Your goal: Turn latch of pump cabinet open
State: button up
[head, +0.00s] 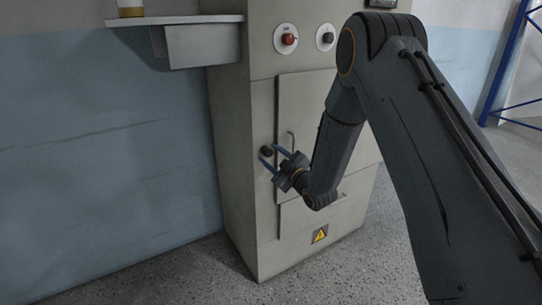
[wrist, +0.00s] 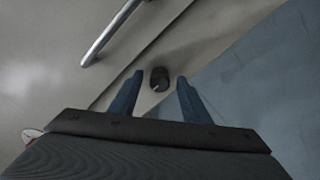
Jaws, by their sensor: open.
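The pump cabinet (head: 230,150) is a tall beige cabinet with a door (head: 305,105) on its front. The latch (head: 267,151) is a small dark round knob at the door's left edge; it also shows in the wrist view (wrist: 159,79). My gripper (head: 270,156) is open in front of the latch. In the wrist view its two blue fingers (wrist: 156,96) point at the cabinet, with the latch between them in the picture. I cannot tell whether the fingers touch it. My arm hides part of the door.
A metal door handle (wrist: 112,35) is close to the latch. A red knob (head: 289,39) and a black knob (head: 326,37) sit above the door. A shelf (head: 175,20) juts from the left. A warning label (head: 320,235) is low on the cabinet. The floor in front is clear.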

jog(key=shift+w+a, duration=0.15)
jog(key=shift+w, duration=0.1)
jog(key=c, duration=1)
jog(key=shift+c, duration=0.2)
